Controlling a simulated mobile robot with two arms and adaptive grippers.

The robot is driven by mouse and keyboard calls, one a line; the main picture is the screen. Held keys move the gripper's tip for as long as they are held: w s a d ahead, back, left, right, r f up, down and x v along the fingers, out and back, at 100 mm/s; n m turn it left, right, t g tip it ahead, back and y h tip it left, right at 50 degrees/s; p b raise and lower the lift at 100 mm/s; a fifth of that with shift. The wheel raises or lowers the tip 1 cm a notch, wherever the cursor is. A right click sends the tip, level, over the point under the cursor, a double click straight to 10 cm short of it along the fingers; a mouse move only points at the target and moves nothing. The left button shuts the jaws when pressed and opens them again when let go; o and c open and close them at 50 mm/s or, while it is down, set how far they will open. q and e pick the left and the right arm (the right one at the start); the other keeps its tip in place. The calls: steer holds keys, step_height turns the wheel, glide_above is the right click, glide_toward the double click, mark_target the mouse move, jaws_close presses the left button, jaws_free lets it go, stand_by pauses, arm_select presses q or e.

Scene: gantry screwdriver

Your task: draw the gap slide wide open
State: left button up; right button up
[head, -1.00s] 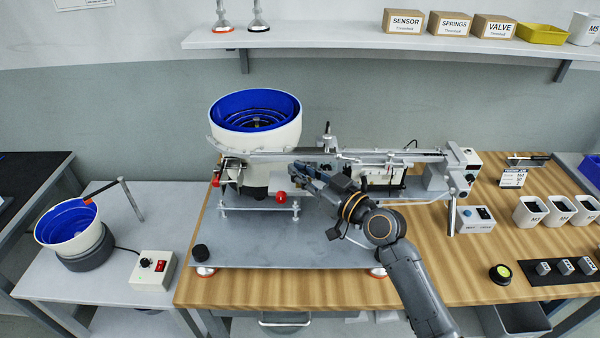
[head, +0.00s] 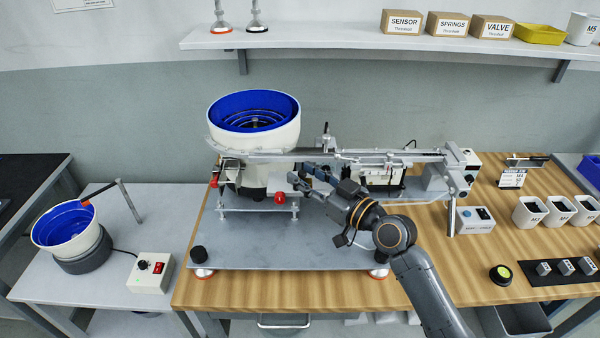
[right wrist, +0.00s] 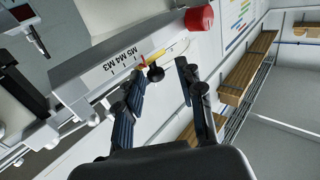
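The gap slide's scale, a grey bar marked M5 M4 M3 (right wrist: 118,66), shows in the right wrist view. A small black knob (right wrist: 155,74) sits just below the pointer. My right gripper (right wrist: 160,76) is open, its two blue-padded fingers on either side of the knob; I cannot tell whether either touches it. In the head view my right gripper (head: 303,174) is below the rail, right of the bowl feeder (head: 254,135). The slide is too small to make out there. My left gripper is out of view.
The long rail (head: 390,157) runs rightward above the arm. The grey base plate (head: 290,248) is mostly clear.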

steer(key=v, duration=1)
steer(key=shift+s, duration=0.15)
